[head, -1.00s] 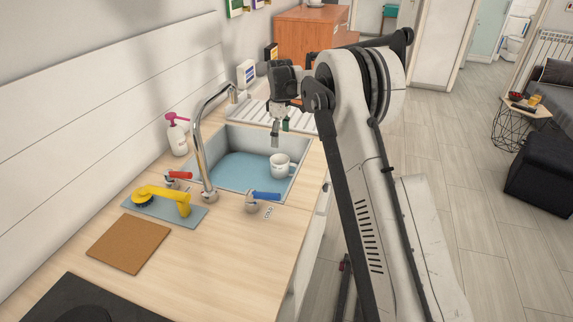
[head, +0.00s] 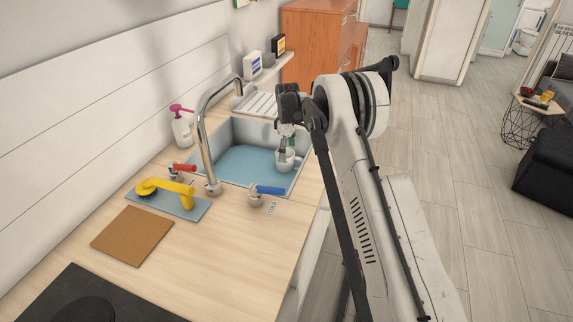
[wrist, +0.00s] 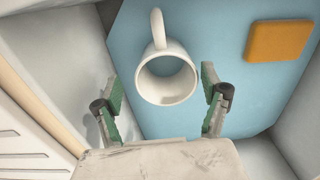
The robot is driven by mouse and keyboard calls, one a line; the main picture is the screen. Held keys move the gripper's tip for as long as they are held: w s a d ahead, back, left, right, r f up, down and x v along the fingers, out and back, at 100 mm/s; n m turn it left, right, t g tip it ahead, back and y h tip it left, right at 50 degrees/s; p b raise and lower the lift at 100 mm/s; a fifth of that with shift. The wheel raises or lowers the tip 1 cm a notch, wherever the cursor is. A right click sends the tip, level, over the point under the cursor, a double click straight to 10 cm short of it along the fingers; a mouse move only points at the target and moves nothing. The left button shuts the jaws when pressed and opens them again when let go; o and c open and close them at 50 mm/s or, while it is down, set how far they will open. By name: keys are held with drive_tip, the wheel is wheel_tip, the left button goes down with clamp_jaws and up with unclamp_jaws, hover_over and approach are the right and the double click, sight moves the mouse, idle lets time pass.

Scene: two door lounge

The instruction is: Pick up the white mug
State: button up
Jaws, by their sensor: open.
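The white mug (wrist: 167,76) stands upright in the sink (head: 232,165) on its blue bottom, with its opening facing up toward the wrist camera. Its handle points to the top of the wrist view. The mug also shows in the head view (head: 284,161), near the sink's right side and partly hidden by my gripper. My gripper (wrist: 160,103) is open and empty, pointing down at the mug. Its two green-padded fingers sit to the left and right of the mug's near rim in the wrist view. Contact with the mug cannot be told.
An orange sponge (wrist: 279,40) lies on the sink bottom near the mug. The tall faucet (head: 205,140) and the blue-handled tap (head: 268,190) stand at the sink's near edge. Sink walls are close around my gripper. A soap bottle (head: 182,130) stands at left.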

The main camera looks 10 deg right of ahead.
sight(287, 161)
drive_tip(key=f, duration=0.5)
drive_tip(key=shift+s+a, duration=0.2)
drive_tip(key=shift+s, duration=0.05)
drive_tip(key=shift+c, duration=0.4)
drive_tip(key=c, duration=1.5)
